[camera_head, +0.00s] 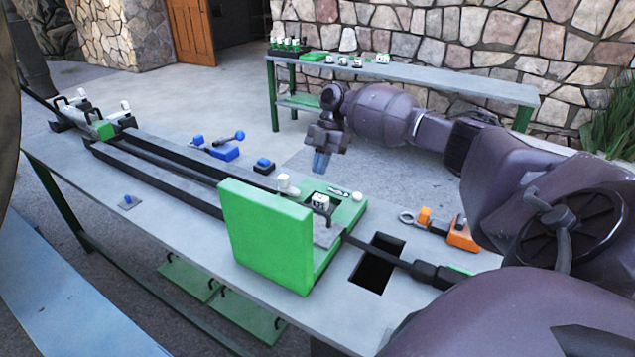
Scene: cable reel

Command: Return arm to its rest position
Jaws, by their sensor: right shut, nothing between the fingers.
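My right arm comes in from the right edge and bends over the far side of the workbench. My right gripper (320,162) hangs in the air beyond the bench's back edge, fingers pointing down, shut and empty. It is apart from the green fixture (266,238) and the blue parts on the bench. My left gripper is not in view. The green fixture stands at the middle of the grey workbench (190,225), with a black cable (390,257) running through it towards the right. No cable reel can be made out clearly.
Blue pieces (225,152) lie along the bench's back edge. An orange tool (462,236) sits at the right, next to a rectangular opening (378,265). Long black rails (150,172) run left to a clamp. A second table (430,84) stands by the stone wall.

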